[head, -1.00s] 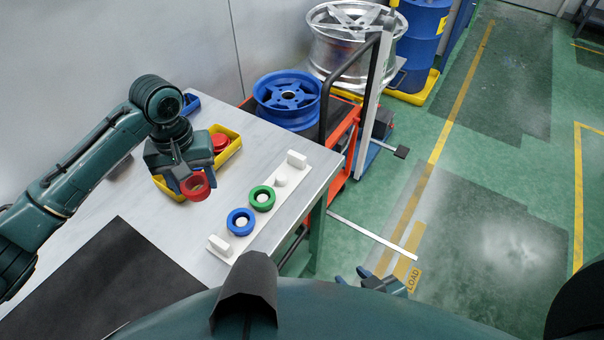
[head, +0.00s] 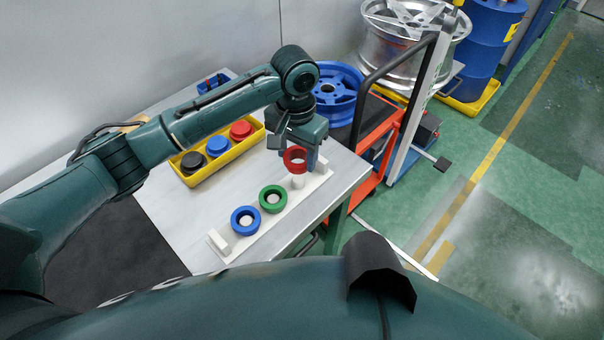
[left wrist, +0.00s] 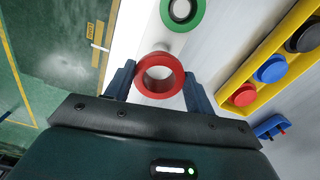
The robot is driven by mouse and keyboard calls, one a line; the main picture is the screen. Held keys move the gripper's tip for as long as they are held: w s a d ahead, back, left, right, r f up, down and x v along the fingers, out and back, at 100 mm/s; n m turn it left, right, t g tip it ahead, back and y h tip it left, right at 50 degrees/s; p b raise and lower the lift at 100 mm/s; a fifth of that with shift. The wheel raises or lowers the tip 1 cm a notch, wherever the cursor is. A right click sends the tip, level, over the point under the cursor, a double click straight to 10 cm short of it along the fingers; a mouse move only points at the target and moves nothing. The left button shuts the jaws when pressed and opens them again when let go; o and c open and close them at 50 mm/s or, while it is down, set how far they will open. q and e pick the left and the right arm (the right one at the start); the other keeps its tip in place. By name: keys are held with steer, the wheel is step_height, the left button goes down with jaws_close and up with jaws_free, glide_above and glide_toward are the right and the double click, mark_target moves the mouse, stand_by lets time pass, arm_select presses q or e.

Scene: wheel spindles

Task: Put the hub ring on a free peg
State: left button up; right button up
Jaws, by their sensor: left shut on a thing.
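The red hub ring (head: 295,169) is pinched between the two fingers of my left gripper (head: 298,155). In the left wrist view the ring (left wrist: 160,94) sits level between the fingertips of the gripper (left wrist: 160,84). In the head view the ring appears just above the bare white peg (head: 298,182); a height gap cannot be judged exactly. The white peg board (head: 255,229) carries a green ring (head: 273,208) and a blue ring (head: 236,221) around its other pegs. My right gripper is not in view.
A yellow bin (head: 223,166) with black, blue and red round parts stands behind the board. A small blue object (head: 212,82) lies at the table's back. An orange cart (head: 375,145) with a blue wheel (head: 335,92) stands beyond the table's right edge.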

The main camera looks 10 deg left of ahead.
mark_target(297, 180)
arm_select(q)
step_height(297, 180, down, 7)
steer(key=shift+r, duration=0.15)
stand_by(0.4)
steer(key=o, duration=1)
steer(key=shift+c, duration=0.2)
step_height(297, 180, up, 12)
